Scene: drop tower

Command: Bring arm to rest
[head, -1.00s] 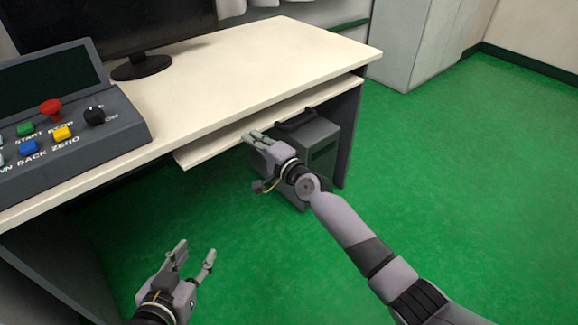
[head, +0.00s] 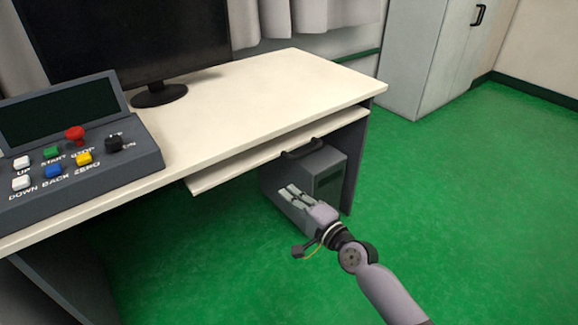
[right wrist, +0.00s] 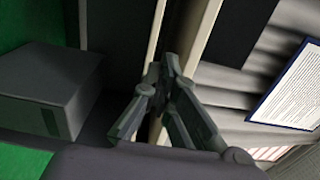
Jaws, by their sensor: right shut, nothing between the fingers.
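My right gripper (head: 292,194) is shut and empty. In the head view it hangs below the desk's keyboard shelf, in front of the grey computer case, with its arm coming in from the lower right. In the right wrist view its fingers (right wrist: 163,75) meet at the tips, seen against the pale desk edge. My left gripper is not in view.
The desk (head: 240,95) has a pull-out shelf (head: 235,170) jutting toward me. A control console (head: 90,165) and a monitor (head: 130,40) stand on it. The computer case (head: 335,165) is under the desk's right end. Green floor (head: 450,200) is clear at right.

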